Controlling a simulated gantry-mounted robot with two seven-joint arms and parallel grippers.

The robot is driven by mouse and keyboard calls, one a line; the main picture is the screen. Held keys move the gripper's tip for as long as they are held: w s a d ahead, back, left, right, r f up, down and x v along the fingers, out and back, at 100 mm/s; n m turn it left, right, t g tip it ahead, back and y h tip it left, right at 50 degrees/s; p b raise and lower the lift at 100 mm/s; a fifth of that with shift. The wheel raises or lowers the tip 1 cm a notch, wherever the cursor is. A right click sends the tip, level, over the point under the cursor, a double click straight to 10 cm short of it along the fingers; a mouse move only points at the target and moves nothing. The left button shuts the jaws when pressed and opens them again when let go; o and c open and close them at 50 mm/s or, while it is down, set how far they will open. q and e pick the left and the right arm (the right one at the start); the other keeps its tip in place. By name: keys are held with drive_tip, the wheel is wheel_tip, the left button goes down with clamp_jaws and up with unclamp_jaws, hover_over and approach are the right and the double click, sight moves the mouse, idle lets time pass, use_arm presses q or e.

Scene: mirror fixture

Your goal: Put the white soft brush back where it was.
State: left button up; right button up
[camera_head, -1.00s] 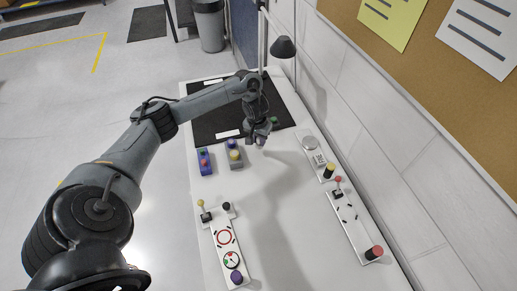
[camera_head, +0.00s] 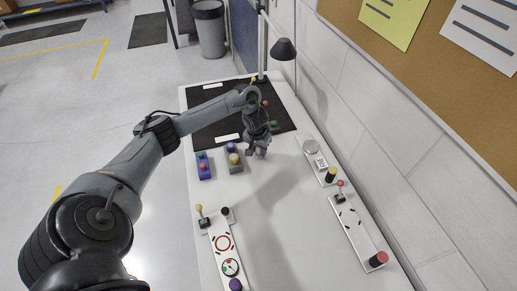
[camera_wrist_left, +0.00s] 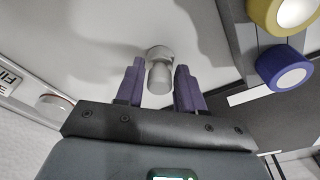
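My left gripper (camera_head: 257,152) is low over the white table, just right of the grey button box. In the left wrist view its two purple fingers (camera_wrist_left: 160,88) are apart. A pale, whitish cylinder with a wider round end (camera_wrist_left: 159,72) shows between them, with a gap on each side; it may be the white soft brush, but I cannot tell for sure. I cannot make out this object in the head view, where the gripper hides that spot. My right gripper is not in view.
A black mat (camera_head: 205,113) with white labels lies behind. A blue button box (camera_head: 203,167) and the grey box (camera_head: 234,160) stand left of the gripper. Control panels (camera_head: 222,244) and (camera_head: 352,222) line the sides. A lamp (camera_head: 284,49) stands at the back. The table's middle is clear.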

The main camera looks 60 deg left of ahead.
use_arm(q)
drive_tip(key=shift+o, duration=1)
drive_tip(key=shift+r, duration=0.1)
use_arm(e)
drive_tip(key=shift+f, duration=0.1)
